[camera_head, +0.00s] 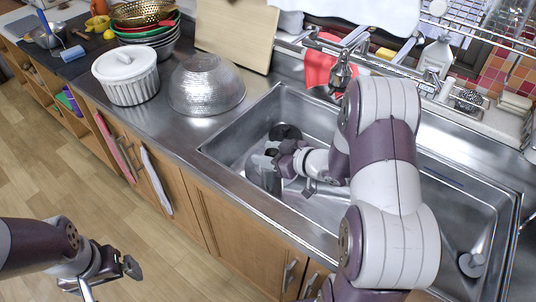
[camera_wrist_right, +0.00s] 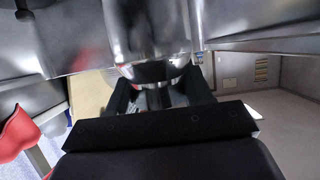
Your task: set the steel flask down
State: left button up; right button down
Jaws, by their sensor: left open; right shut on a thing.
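The steel flask (camera_wrist_right: 150,35) is a shiny, rounded metal body between the dark fingers of my right gripper (camera_wrist_right: 158,92) in the right wrist view. In the head view my right gripper (camera_head: 279,156) reaches down into the left basin of the sink (camera_head: 222,148). It is shut on the flask, which shows as a grey shape (camera_head: 262,174) beside the fingers. The arm and fingers hide part of it, and I cannot tell whether its base touches the basin floor. My left gripper (camera_head: 110,279) is open and empty, low over the floor in front of the cabinets.
A hammered metal bowl (camera_head: 206,84) and a white lidded pot (camera_head: 126,76) stand on the counter left of the sink. Stacked bowls and a colander (camera_head: 143,12) are behind them. The faucet (camera_head: 341,72) rises behind the basin. A red cloth (camera_head: 318,66) hangs near it.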

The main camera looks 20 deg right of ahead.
jog(key=shift+c, duration=2.4)
grip_release()
jog(key=shift+r, duration=0.1)
jog(key=shift+s+d+r, duration=0.1)
jog(key=shift+s+r, duration=0.05)
jog(key=shift+s, duration=0.05)
jog(key=p+v, duration=0.1)
jog(key=v, duration=1)
jog(key=shift+s+d+p, duration=0.2)
jog(key=shift+s+p, duration=0.1)
jog(key=shift+p, duration=0.05)
